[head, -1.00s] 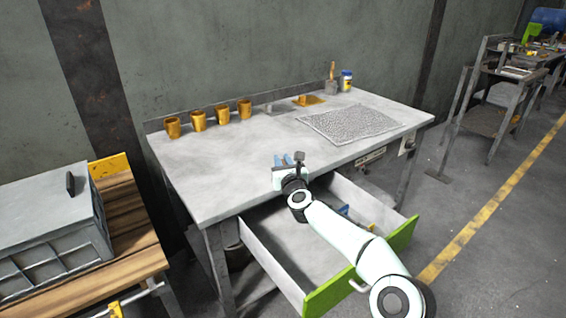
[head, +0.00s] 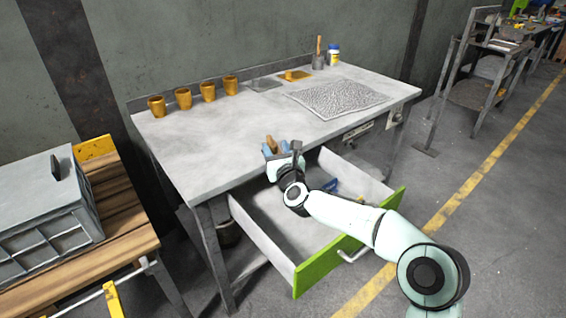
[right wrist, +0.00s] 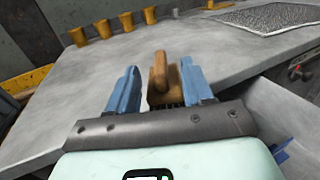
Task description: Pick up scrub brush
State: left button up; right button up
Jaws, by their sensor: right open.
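The scrub brush (right wrist: 160,78), brown and wooden with dark bristles below, shows between the two blue fingers of my right gripper (right wrist: 155,88) in the right wrist view. The gripper is open, with a gap on the left of the brush; the right finger is close to it, and I cannot tell if they touch. In the head view, brown parts of the brush (head: 271,144) show at the fingertips of my right gripper (head: 277,150), at the front of the grey table. The gripper hides much of the brush there. My left gripper is not in view.
The grey table (head: 200,150) holds several golden cups (head: 208,91), a mesh mat (head: 335,99), and a white jar (head: 334,54) at the back. An open drawer with a green front (head: 318,275) lies below my right arm. A grey toolbox (head: 45,205) stands at left.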

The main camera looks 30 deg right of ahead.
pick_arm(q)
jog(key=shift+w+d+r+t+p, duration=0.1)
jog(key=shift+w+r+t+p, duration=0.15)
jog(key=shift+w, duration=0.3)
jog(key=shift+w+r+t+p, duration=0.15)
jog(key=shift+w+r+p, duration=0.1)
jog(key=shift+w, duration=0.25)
pick_arm(e)
jog(key=v, duration=0.6)
jog(key=shift+s, duration=0.3)
jog(key=shift+o, duration=0.3)
jog(key=shift+a, duration=0.15)
